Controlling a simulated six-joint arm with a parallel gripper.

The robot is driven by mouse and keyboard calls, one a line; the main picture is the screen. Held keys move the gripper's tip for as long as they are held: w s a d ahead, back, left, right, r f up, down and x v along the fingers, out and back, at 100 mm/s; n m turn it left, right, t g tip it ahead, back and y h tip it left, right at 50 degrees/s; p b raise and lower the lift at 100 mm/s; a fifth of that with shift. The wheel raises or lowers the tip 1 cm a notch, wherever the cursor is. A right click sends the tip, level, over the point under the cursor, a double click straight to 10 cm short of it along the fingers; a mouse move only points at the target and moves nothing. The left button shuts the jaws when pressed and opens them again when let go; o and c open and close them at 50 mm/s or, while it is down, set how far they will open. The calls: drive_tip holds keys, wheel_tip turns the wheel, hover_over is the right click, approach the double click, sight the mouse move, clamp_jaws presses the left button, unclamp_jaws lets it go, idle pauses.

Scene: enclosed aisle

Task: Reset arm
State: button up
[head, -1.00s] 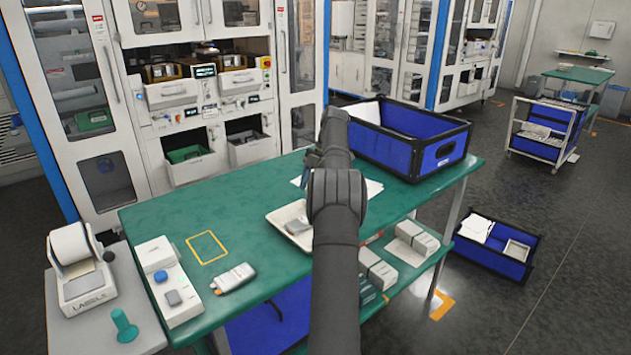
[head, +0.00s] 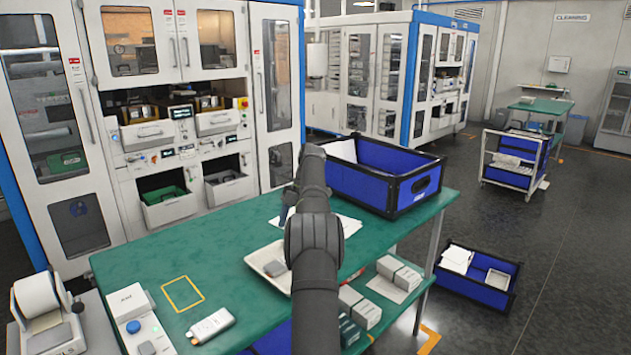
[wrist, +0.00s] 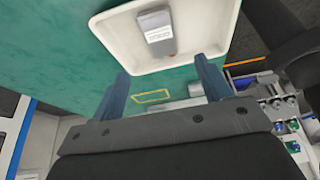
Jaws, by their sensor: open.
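My gripper (wrist: 166,82) shows in the wrist view with its two blue fingers wide apart and nothing between them. It hangs over the green table (head: 180,245), close to a white tray (wrist: 108,35). A small grey device (wrist: 156,30) lies in the tray, beyond the fingertips and not held. In the head view my dark arm reaches forward over the table from the bottom middle. It partly hides the tray (head: 253,258), and my gripper is mostly hidden behind the arm there.
A blue bin (head: 385,178) stands on the table's far right. Small boxes (head: 397,272) sit at the right edge. A handheld device (head: 211,325) lies near a yellow outlined square (head: 182,293). Another blue bin (head: 478,283) is on the floor. White cabinets (head: 180,110) stand behind the table.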

drive_tip(key=x, duration=1.1)
drive_tip(key=shift+r, duration=0.15)
drive_tip(key=v, duration=1.2)
drive_tip(key=x, duration=1.2)
drive_tip(key=shift+f, duration=0.35)
drive_tip(key=r, duration=0.3)
drive_tip(key=d+r, duration=0.1)
drive_tip(key=r, duration=0.1)
drive_tip(key=shift+r, duration=0.2)
drive_tip(key=s+d+r, duration=0.4)
drive_tip(key=d+r, duration=0.2)
drive_tip(key=d, duration=0.3)
drive_tip(key=m+t+y, duration=0.1)
drive_tip(key=m+t, duration=0.1)
drive_tip(key=m, duration=0.5)
hover_over(282, 263)
drive_tip(key=s, duration=0.5)
drive_tip(key=s+a+m+t, duration=0.3)
drive_tip(key=a+m, duration=0.5)
drive_tip(key=a, duration=0.3)
drive_tip(key=shift+s+f, duration=0.3)
drive_tip(key=shift+s, duration=0.55)
